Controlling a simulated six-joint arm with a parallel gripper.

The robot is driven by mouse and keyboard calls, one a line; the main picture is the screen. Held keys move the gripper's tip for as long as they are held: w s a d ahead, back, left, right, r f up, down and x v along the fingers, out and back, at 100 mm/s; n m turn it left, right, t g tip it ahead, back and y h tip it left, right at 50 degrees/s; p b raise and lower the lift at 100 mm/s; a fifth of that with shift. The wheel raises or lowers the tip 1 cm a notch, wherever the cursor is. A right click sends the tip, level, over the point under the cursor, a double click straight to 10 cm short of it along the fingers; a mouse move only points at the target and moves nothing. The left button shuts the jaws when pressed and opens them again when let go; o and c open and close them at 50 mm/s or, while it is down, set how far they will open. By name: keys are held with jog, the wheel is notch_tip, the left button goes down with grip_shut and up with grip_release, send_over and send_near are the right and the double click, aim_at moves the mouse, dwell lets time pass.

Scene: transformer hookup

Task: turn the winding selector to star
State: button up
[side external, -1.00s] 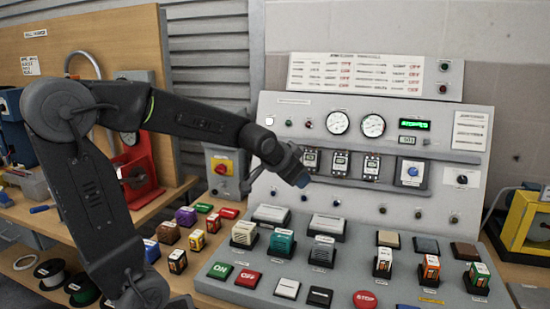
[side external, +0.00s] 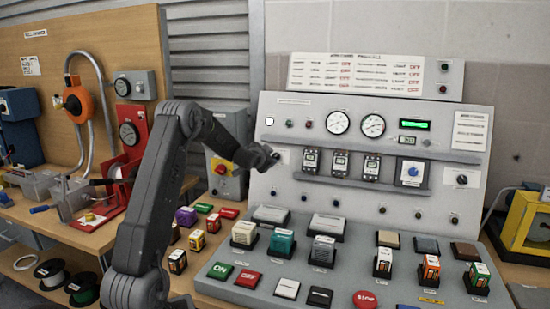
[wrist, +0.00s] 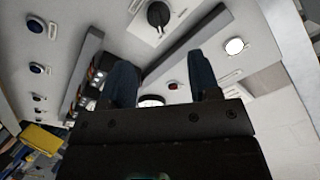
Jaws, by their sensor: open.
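A black rotary knob (wrist: 158,14) on a pale plate shows at the top of the wrist view; it is probably the winding selector, but its markings are too small to read. My gripper (wrist: 162,80) is open and empty, its two dark fingers apart, and the knob lies beyond the fingertips, not between them. In the side view my gripper (side external: 272,157) is in front of the left part of the upright panel (side external: 330,200). It hides most of a pale plate (side external: 284,155) there. I cannot tell the gap between fingers and panel.
A white lamp (wrist: 234,46) and a red lamp (wrist: 172,86) are near the fingers. A ledge with several meter modules (side external: 340,164) and a blue dial (side external: 412,171) projects from the panel. Another black knob (side external: 462,180) is at far right. Blocks and buttons cover the sloping desk.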

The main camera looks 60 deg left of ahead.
aim_at(276, 156)
jog(key=x, duration=0.9)
jog(key=shift+c, duration=0.2)
jog(key=c, duration=0.8)
